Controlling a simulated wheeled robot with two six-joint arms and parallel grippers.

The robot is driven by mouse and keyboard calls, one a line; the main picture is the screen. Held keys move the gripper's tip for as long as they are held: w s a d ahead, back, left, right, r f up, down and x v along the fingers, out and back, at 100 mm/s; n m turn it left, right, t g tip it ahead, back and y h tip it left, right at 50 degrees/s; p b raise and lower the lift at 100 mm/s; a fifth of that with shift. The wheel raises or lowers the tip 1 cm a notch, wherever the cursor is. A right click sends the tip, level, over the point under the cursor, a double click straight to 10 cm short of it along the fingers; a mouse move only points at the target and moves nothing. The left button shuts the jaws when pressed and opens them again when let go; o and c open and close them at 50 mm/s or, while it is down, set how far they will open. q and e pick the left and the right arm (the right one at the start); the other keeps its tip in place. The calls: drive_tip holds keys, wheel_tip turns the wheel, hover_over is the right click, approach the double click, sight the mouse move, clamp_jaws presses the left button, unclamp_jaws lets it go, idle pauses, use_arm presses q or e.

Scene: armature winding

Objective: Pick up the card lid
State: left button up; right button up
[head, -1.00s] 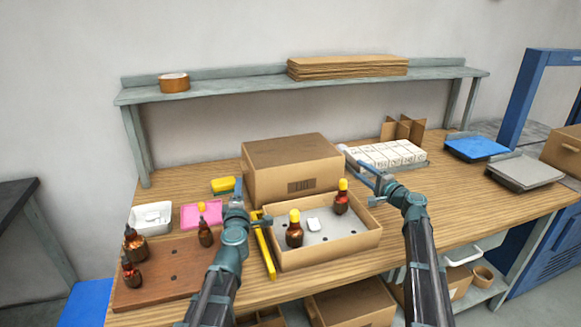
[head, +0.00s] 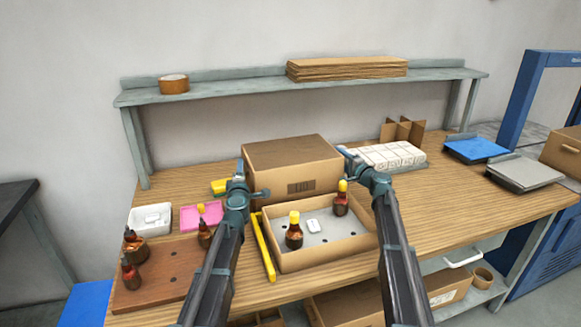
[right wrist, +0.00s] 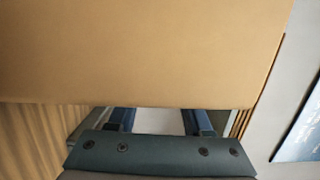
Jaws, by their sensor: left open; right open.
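The card lid (head: 293,168) is a closed-top brown cardboard box shape with a printed mark on its front. It stands behind the open card tray (head: 318,259) that holds two amber bottles. My left gripper (head: 240,170) is at the lid's left side, open, its fingers partly hidden. My right gripper (head: 346,155) is at the lid's right side, open. In the right wrist view the lid (right wrist: 140,50) fills the upper part, just beyond the open fingers of the right gripper (right wrist: 160,118). I cannot tell whether either gripper touches it.
A yellow bar (head: 262,246) lies left of the tray. A brown board (head: 170,275) with amber bottles, a pink tray (head: 188,218) and a white bin (head: 150,219) are at the left. White cartons (head: 385,156) stand right of the lid. A shelf (head: 230,88) runs above.

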use_arm(q)
drive_tip(key=shift+w, duration=0.25)
use_arm(e)
drive_tip(key=shift+w+a, duration=0.15)
drive_tip(key=shift+w, duration=0.05)
use_arm(q)
clamp_jaws()
use_arm(e)
clamp_jaws()
idle(1.0)
